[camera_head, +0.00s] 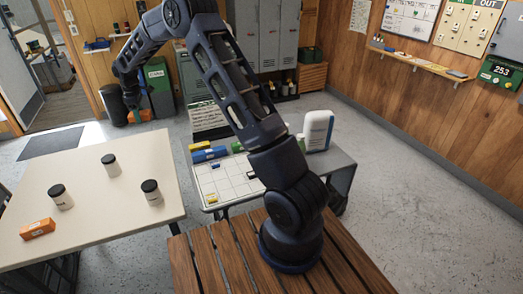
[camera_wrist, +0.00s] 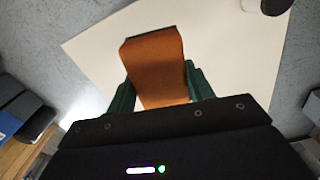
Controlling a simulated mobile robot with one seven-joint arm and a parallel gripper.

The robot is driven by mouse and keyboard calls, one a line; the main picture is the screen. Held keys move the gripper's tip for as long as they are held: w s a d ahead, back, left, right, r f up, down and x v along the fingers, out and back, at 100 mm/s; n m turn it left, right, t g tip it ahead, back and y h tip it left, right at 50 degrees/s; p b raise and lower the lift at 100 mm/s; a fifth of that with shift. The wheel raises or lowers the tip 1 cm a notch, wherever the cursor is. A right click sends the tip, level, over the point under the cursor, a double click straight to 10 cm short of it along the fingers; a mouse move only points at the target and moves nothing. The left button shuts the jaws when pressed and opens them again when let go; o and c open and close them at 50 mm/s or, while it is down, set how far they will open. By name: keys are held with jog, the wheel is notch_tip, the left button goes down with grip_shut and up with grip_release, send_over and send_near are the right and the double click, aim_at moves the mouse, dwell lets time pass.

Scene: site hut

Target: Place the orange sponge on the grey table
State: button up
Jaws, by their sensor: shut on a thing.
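My gripper (camera_wrist: 157,90) is shut on the orange sponge (camera_wrist: 155,60), which sits between its green fingers in the wrist view. A pale table top lies below and beyond the sponge there. In the head view my gripper (camera_head: 133,100) is at the upper left, above the far edge of the pale table; an orange patch shows beside it, and I cannot tell its outline clearly. A smaller table with a grey edge (camera_head: 335,163) stands at the middle, behind my arm's base, with a gridded sheet on it.
The pale table (camera_head: 105,205) holds several white jars with black lids (camera_head: 151,192) and an orange box (camera_head: 38,229). A white container (camera_head: 318,130) and blue and yellow items (camera_head: 208,154) are on the grey-edged table. Its front right part looks bare.

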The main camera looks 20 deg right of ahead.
jog(key=w+d+m, duration=0.3)
jog(key=w+d, duration=0.1)
jog(key=d, duration=0.7)
jog(key=w+d+m, duration=0.2)
jog(key=w+d, duration=0.2)
jog(key=d, duration=0.7)
jog(key=w+d+m, duration=0.3)
jog(key=w+d, duration=0.1)
jog(key=d, duration=0.7)
jog(key=s+d+m, duration=0.1)
jog(key=d+m, duration=0.6)
jog(key=d, duration=2.2)
notch_tip(320, 180, down, 25)
jog(key=shift+d, duration=0.1)
jog(key=o, duration=0.6)
jog(key=shift+f, duration=0.1)
jog(key=o, duration=0.3)
jog(key=shift+o, duration=0.2)
